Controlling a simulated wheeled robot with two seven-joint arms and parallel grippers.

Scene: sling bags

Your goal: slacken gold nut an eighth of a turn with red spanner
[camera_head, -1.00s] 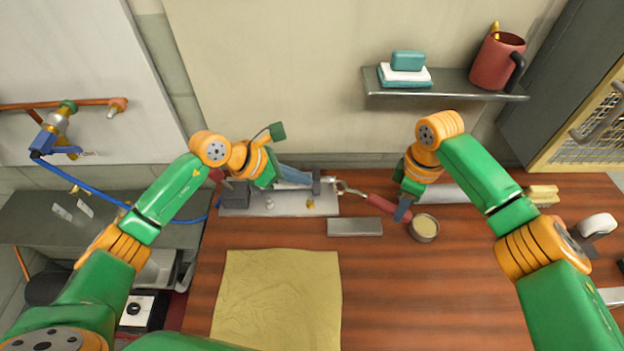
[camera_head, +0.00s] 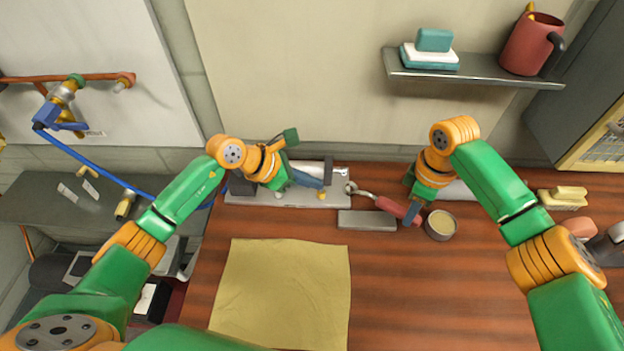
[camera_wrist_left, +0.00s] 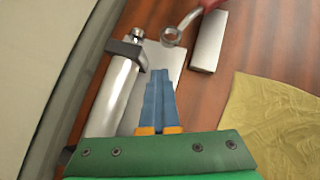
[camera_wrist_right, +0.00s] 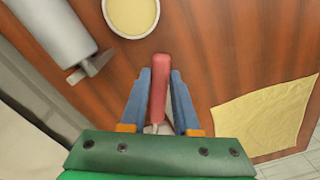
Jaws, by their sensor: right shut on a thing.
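The red spanner (camera_head: 388,205) has a red handle and a steel ring-like head. My right gripper (camera_wrist_right: 157,85) is shut on its handle. In the left wrist view the spanner head (camera_wrist_left: 172,37) is close beside the end fitting (camera_wrist_left: 138,35) of a steel cylinder (camera_wrist_left: 115,92), with a gap between. That fitting looks dull metal. A small gold spot (camera_head: 321,195) shows at the plate's front edge; I cannot tell which is the gold nut. My left gripper (camera_wrist_left: 158,73) has its fingers together, nothing visible between them, over the plate beside the cylinder.
A grey metal block (camera_head: 367,221) lies just in front of the spanner. A bowl of pale paste (camera_head: 440,225) stands near my right gripper. A yellow cloth (camera_head: 282,295) covers the front left. A shelf (camera_head: 470,76) hangs behind. The bench right of the cloth is clear.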

